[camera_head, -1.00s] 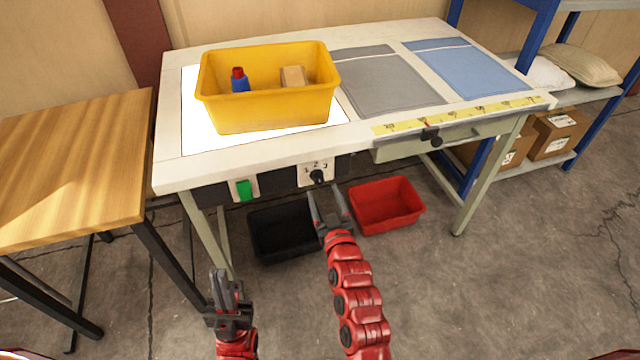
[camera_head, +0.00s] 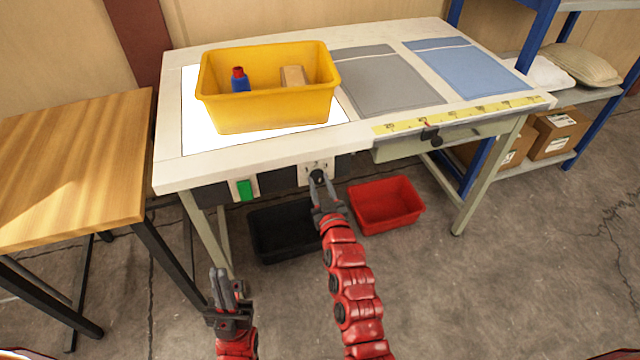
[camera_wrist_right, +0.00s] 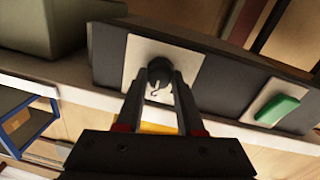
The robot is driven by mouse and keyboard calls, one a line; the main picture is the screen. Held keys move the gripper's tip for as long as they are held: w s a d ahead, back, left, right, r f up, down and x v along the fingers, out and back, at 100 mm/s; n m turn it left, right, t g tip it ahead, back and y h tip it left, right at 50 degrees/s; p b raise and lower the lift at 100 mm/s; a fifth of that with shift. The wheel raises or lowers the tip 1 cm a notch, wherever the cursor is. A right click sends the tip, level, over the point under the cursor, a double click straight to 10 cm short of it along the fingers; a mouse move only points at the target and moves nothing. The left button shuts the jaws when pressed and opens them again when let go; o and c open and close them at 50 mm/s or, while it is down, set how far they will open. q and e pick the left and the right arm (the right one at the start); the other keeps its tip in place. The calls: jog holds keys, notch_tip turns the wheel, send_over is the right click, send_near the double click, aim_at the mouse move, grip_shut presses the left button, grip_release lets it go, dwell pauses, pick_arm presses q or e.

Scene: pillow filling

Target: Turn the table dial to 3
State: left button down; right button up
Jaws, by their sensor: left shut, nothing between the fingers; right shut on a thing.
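The black dial knob (camera_wrist_right: 160,72) sits on a pale plate (camera_wrist_right: 135,60) in the dark panel under the table's front edge. In the head view the plate (camera_head: 327,166) shows above my gripper, with the knob mostly hidden. My right gripper (camera_head: 319,178) is at the dial, with its fingers shut on the knob; the fingers (camera_wrist_right: 161,88) flank it in the right wrist view. A numeral, seemingly 2, shows on the plate below the knob there. The pointer's setting cannot be read. My left gripper (camera_head: 226,278) is shut and empty, low in front of the table.
A green switch (camera_head: 245,189) is left of the dial. A yellow bin (camera_head: 265,110) with a blue bottle and a box stands on the table (camera_head: 175,172). Black (camera_head: 275,245) and red (camera_head: 385,225) bins are on the floor beneath. A drawer (camera_head: 470,134) is to the right.

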grip_shut()
jog(key=shift+m, duration=0.4)
jog(key=m+b, duration=0.1)
jog(key=m, duration=0.2)
jog(key=shift+d+m, duration=0.1)
jog(key=shift+m, duration=0.2)
jog(key=m+b, duration=0.1)
jog(key=m, duration=0.4)
jog(key=shift+g, duration=0.3)
jog(key=o, duration=1)
grip_release()
